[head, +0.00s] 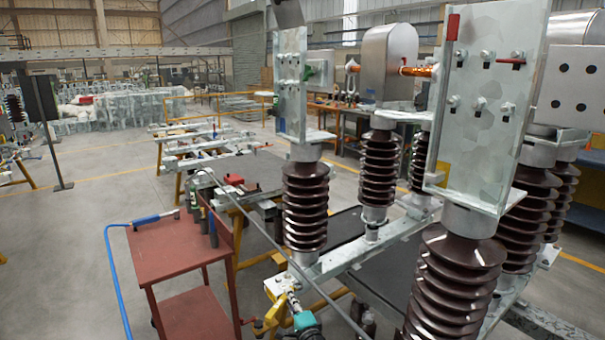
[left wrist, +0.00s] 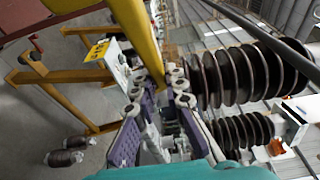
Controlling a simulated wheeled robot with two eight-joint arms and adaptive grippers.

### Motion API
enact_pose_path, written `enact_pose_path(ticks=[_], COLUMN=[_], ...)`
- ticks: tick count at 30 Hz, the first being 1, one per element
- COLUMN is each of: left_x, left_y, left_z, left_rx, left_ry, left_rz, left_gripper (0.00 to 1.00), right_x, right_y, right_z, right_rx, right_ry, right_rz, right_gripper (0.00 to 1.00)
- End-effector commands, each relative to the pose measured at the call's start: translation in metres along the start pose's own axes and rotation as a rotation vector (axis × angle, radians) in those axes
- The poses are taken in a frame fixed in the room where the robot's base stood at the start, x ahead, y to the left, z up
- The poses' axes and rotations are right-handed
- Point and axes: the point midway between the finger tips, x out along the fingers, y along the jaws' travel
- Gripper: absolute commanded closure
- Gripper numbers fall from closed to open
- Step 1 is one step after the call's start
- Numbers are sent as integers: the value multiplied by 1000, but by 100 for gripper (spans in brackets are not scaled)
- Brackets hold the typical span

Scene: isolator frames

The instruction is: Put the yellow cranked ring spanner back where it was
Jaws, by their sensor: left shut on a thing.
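The yellow cranked ring spanner (left wrist: 142,45) shows in the left wrist view as a long yellow bar running from the top edge down to between my fingertips. My left gripper (left wrist: 158,92), with purple finger pads, is shut on it. In the head view my left gripper (head: 291,298) is low in the middle, its teal body below, close to the end of the isolator frame's galvanised beam (head: 345,258). The spanner is hard to tell there from yellow trestle parts. Its ring ends are not clear. My right gripper is not in view.
Brown ribbed insulators (head: 305,205) stand on the beam, just right of my left gripper. A long thin rod (head: 262,232) crosses diagonally close by. A red trolley (head: 165,248) with a blue-handled tool (head: 152,218) stands left. Open floor lies further left.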

Motion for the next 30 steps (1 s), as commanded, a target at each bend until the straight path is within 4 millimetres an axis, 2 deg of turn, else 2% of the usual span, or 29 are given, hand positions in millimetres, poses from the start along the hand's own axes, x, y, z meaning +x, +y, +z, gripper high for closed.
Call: enact_pose_path(ticks=[8,11,18,24,30], left_x=[-19,-30,-58,-75,-74], left_y=[-23,-35,-69,-90,-88], left_z=[47,72,145,185,178], left_rx=[1,1,1,-1,-1], left_ry=[91,140,284,374,380], left_rz=[-1,-2,-3,-7,-5], left_gripper=[100,100,100,100,100], right_x=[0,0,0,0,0], right_y=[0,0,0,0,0], right_z=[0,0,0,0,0], right_rx=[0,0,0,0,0], right_ry=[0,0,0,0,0], right_rz=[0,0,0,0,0], right_gripper=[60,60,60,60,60])
